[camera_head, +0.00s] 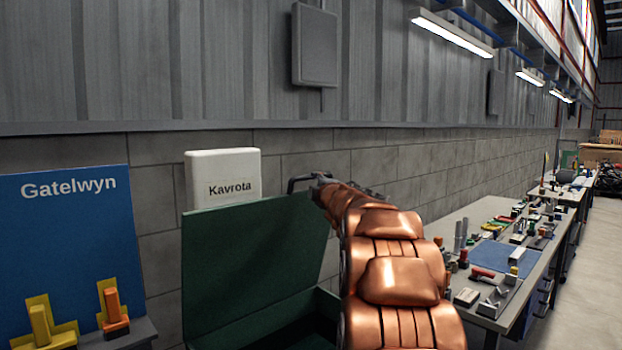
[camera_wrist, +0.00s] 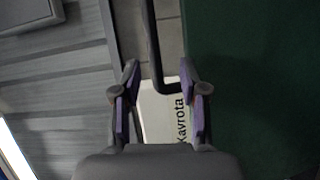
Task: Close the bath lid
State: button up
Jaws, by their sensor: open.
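The dark green bath lid (camera_head: 255,245) stands raised and tilted back over the green bath (camera_head: 285,325), with a dark interior. In the wrist view the lid (camera_wrist: 255,85) fills the right side. A dark bar handle (camera_head: 297,182) sticks out at the lid's upper right corner. In the wrist view the handle (camera_wrist: 153,45) runs down between the fingers and bends right toward the lid. My gripper (camera_wrist: 160,78) is open, with a finger on each side of the handle and gaps visible. In the head view my gripper (camera_head: 322,184) is at the handle, partly hidden by my copper-coloured arm.
A white box marked Kavrota (camera_head: 222,175) stands behind the lid against the block wall. A blue Gatelwyn board (camera_head: 70,235) with yellow and orange holders is at the left. A cluttered workbench (camera_head: 490,275) stands to the right, with open floor beyond.

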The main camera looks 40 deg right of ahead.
jog(key=shift+n+t+y, duration=0.3)
jog(key=shift+n+t, duration=0.1)
jog(key=shift+n, duration=0.5)
jog(key=shift+s+d+r+p+x, duration=0.15)
jog(key=shift+p+x, duration=0.4)
jog(key=shift+x, duration=0.85)
jog(key=shift+s+d+r+p+x, duration=0.15)
jog(key=shift+p+x, duration=0.45)
jog(key=shift+x, duration=0.8)
jog(key=shift+w+d+p+x, duration=0.1)
jog(key=shift+d+p+x, duration=0.3)
jog(key=shift+x, duration=1)
jog(key=shift+a, duration=0.15)
grip_shut()
jog(key=shift+s, duration=0.1)
